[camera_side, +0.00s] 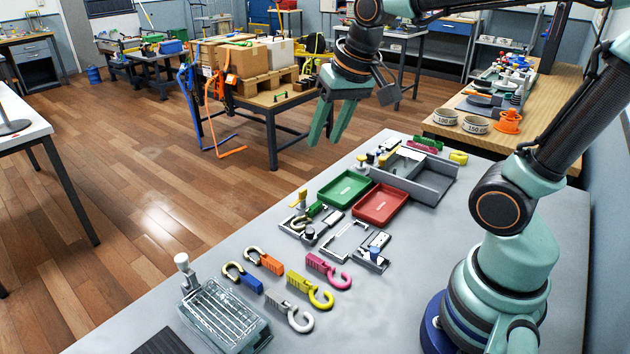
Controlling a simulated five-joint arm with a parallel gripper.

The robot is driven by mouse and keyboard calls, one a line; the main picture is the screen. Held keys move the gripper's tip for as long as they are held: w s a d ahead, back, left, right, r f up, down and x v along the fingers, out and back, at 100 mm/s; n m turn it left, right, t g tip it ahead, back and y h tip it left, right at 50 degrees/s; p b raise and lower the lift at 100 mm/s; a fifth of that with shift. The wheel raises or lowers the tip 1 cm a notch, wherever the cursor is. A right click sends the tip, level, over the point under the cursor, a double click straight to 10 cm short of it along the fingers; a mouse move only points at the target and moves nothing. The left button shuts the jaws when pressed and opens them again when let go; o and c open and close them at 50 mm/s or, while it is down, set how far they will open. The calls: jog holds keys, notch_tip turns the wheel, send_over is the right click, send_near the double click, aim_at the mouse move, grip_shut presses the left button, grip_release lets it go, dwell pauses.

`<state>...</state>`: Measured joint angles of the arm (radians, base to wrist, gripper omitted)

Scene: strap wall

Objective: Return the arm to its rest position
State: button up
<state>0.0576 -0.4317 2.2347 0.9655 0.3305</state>
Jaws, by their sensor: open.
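My gripper (330,122) is in the upper middle of the side view. Its two green fingers point down and stand apart, with nothing between them. It hangs in the air above the far left edge of the grey worktable (410,290), clear of everything on it. My arm rises from its base at the lower right, and its upper part runs out of the top of the picture.
The table holds a green tray (345,188), a red tray (381,204), a grey bin (432,188), several colored hooks (310,290) and a wire-topped box (222,316). Boxes (245,60) with orange and blue straps stand on a table behind.

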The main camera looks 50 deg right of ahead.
jog(key=s+n, duration=0.1)
jog(key=s+a+f+n+t, duration=0.1)
jog(key=s+n, duration=0.1)
jog(key=s+a+n, duration=0.1)
jog(key=shift+s+f, duration=0.15)
jog(key=shift+s, duration=0.15)
